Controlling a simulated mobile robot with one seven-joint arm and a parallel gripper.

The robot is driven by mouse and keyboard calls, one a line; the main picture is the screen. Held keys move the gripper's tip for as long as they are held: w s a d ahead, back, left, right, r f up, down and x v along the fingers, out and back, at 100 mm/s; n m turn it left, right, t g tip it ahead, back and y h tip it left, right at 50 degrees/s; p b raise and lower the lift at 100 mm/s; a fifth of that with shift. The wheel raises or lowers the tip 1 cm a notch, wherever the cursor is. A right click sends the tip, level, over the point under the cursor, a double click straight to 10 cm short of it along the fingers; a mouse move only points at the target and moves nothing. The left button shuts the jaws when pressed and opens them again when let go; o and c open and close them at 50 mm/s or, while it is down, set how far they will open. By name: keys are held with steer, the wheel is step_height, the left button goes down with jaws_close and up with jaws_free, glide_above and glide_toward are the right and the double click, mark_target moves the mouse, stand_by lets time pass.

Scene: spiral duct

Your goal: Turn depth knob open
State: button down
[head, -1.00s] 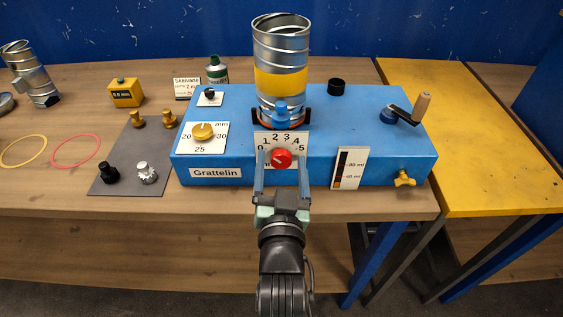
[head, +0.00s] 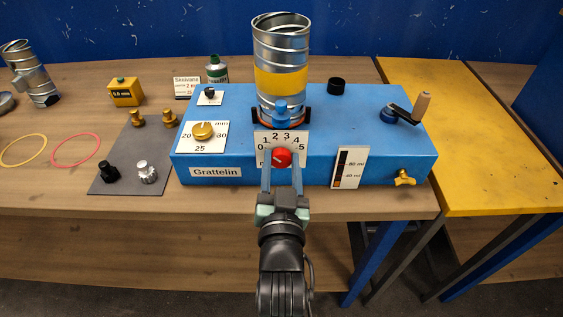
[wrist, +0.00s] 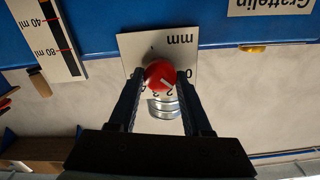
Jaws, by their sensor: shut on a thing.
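The red knob (head: 281,157) sits on a white dial plate (head: 301,143) numbered 0 to 5, on the front of the blue machine (head: 235,160). My gripper (head: 281,165) reaches it from the front, with one finger on each side of the knob. In the wrist view the red knob (wrist: 160,75) lies between the fingertips of my gripper (wrist: 161,82), and the jaws are closed on it. A pale pointer line shows on its face. The fingers hide part of the dial, so the exact reading is hard to tell.
A spiral duct (head: 281,50) stands on the machine above the dial. A brass knob (head: 202,131) is at left, a crank (head: 405,112) and a yellow valve (head: 405,178) at right. Small fittings lie on a grey mat (head: 125,155). The space in front of the machine is clear.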

steer(key=n, duration=0.6)
steer(key=shift+a+n+p, duration=0.1)
steer(key=shift+n+p, duration=0.2)
steer(key=shift+p, duration=0.05)
steer(key=n+p, duration=0.1)
steer(key=n, duration=0.2)
steer(key=shift+n, duration=0.3)
steer(key=n+p, duration=0.1)
steer(key=n, duration=0.2)
steer(key=shift+a+n+p, duration=0.1)
steer(key=shift+n+p, duration=0.2)
steer(key=shift+p, duration=0.1)
steer(key=n+p, duration=0.2)
steer(key=n, duration=0.1)
steer(key=shift+n, duration=0.3)
steer(key=n+p, duration=0.2)
steer(key=n, duration=0.1)
steer(key=shift+f+n, duration=0.1)
steer(key=shift+n, duration=0.2)
steer(key=n, duration=0.3)
steer(key=shift+f+n+p, duration=0.1)
steer(key=shift+n+p, duration=0.2)
steer(key=shift+p, duration=0.05)
steer(key=shift+f+n, duration=0.1)
steer(key=shift+n, duration=1.5)
